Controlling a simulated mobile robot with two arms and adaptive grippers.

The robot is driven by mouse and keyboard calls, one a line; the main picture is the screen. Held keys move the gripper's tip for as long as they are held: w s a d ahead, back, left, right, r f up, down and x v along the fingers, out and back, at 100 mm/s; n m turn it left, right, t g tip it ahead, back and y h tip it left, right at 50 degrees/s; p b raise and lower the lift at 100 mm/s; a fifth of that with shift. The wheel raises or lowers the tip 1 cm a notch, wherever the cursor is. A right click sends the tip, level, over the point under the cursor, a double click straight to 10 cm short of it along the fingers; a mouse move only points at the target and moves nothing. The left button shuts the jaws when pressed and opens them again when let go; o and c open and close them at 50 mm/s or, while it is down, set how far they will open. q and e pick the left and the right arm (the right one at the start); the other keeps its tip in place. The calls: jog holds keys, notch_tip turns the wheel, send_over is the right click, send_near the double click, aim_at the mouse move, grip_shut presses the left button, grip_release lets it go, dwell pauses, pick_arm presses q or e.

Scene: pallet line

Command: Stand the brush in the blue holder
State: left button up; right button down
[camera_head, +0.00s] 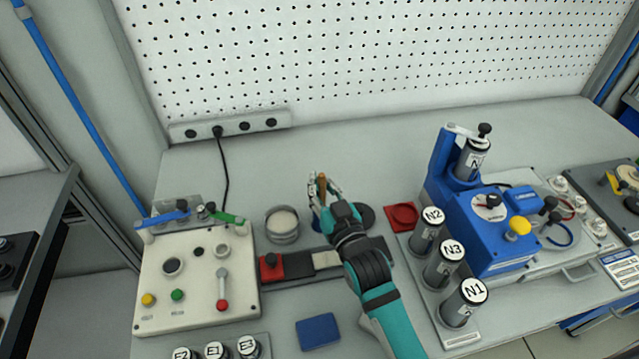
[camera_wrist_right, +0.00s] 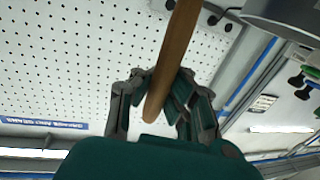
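The brush shows as a brown wooden handle (camera_head: 322,186) between the fingers of my right gripper (camera_head: 325,190). In the right wrist view the handle (camera_wrist_right: 176,55) runs up out of the picture, with the fingers of the gripper (camera_wrist_right: 163,88) close against both sides. The bristle end cannot be made out. A small blue piece (camera_head: 316,219), which may be the blue holder, shows just beside the gripper and is mostly hidden by it. I cannot tell whether the brush is inside it. My left gripper is not in view.
A round metal dish (camera_head: 282,225) stands close left of the gripper. A dark disc (camera_head: 365,216) and a red tray (camera_head: 402,216) lie to its right. Labelled cylinders (camera_head: 443,262) and a blue machine (camera_head: 492,222) stand farther right. A blue pad (camera_head: 318,331) lies in front.

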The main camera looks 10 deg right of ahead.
jog(key=c, duration=1.5)
grip_release()
jog(key=shift+f, duration=0.1)
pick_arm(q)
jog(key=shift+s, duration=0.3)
pick_arm(e)
jog(key=shift+r, duration=0.25)
pick_arm(q)
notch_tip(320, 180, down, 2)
jog(key=shift+b, duration=0.95)
pick_arm(e)
jog(key=s, duration=0.4)
jog(key=s+d, duration=0.1)
jog(key=s, duration=0.3)
jog(key=s+d, duration=0.1)
jog(key=s, duration=0.3)
jog(key=shift+f, duration=0.1)
jog(key=shift+w, duration=0.1)
